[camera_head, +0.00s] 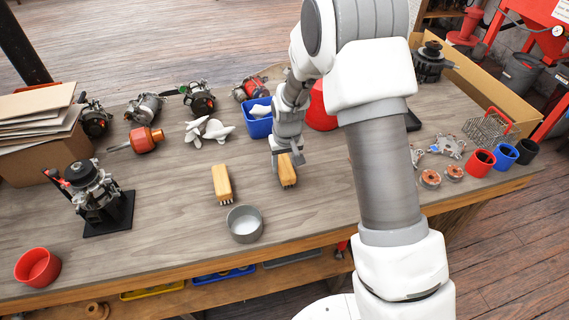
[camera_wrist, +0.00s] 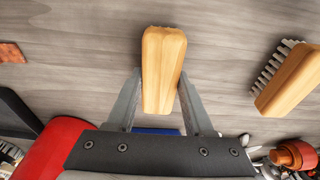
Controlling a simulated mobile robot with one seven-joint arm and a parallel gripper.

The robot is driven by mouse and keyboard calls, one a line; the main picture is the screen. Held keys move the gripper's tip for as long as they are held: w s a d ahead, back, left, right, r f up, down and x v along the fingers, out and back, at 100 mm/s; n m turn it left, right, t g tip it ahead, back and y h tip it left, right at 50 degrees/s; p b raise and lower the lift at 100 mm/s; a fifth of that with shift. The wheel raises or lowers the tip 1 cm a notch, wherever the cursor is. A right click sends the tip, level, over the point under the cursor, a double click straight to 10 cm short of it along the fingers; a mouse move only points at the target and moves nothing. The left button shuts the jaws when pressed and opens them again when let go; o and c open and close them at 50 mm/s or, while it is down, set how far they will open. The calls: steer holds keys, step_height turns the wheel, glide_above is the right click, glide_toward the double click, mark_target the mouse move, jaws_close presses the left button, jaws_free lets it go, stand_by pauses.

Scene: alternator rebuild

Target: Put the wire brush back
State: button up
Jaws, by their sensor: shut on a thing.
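My gripper (camera_head: 287,153) is shut on a wooden-backed brush (camera_head: 288,172), near the middle of the bench. In the wrist view the brush (camera_wrist: 163,62) sits between the two fingers, its wooden back facing the camera and its bristles hidden. It is at or just above the bench top; I cannot tell which. A second, similar wooden brush (camera_head: 222,184) lies on the bench to the left of my gripper. In the wrist view this second brush (camera_wrist: 291,80) is at the right, with pale bristles along one side.
A grey round bowl (camera_head: 244,224) stands in front of the brushes. A blue bin (camera_head: 258,127) and a red container (camera_head: 321,112) are close behind my gripper. White rags (camera_head: 208,130) and an orange tool (camera_head: 145,140) lie left.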

mark_target(286, 168)
steer(key=shift+f, duration=0.2)
steer(key=o, duration=1.2)
steer(key=shift+r, duration=0.1)
steer(key=s+d+r+t, duration=0.15)
steer(key=s+r, duration=0.25)
steer(key=r, duration=0.4)
steer(key=s+d+r+m+p, duration=0.1)
steer(key=s+d+r, duration=0.2)
steer(key=r, duration=0.6)
steer(key=s+d+r, duration=0.2)
steer(key=s+r, duration=0.2)
steer(key=r, duration=0.4)
steer(key=s+d+r+t, duration=0.1)
steer(key=s+d+r, duration=0.1)
steer(key=s, duration=0.6)
steer(key=s+d+r+m+t, duration=0.1)
steer(key=s+d+r, duration=0.1)
steer(key=s, duration=0.6)
steer(key=shift+s+r, duration=0.15)
steer(key=shift+r, duration=0.45)
